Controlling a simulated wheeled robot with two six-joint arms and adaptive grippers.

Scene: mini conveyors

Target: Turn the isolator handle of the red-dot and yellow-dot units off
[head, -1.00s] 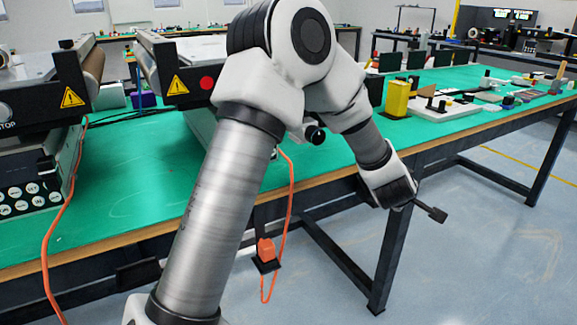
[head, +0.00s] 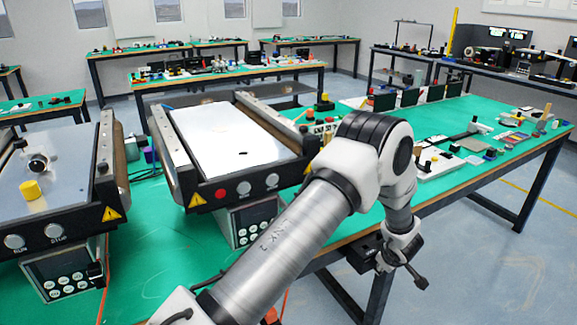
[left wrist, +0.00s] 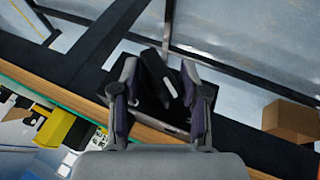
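The conveyor unit with a red dot (head: 221,194) on its front stands in the middle of the head view. My left gripper (head: 385,258) is at the table's front edge, right of the red-dot unit. In the left wrist view its fingers (left wrist: 158,88) are spread. Between them is a dark box-shaped thing with a slanted black bar (left wrist: 158,75), possibly an isolator handle; I cannot tell if they touch. My right gripper is not in view.
The green table (head: 145,265) runs to the right, carrying a yellow block and small parts. The wooden table edge (left wrist: 70,97) passes close under the left gripper. A cardboard box (left wrist: 287,120) shows at right in the wrist view. Open floor (head: 480,260) lies in front.

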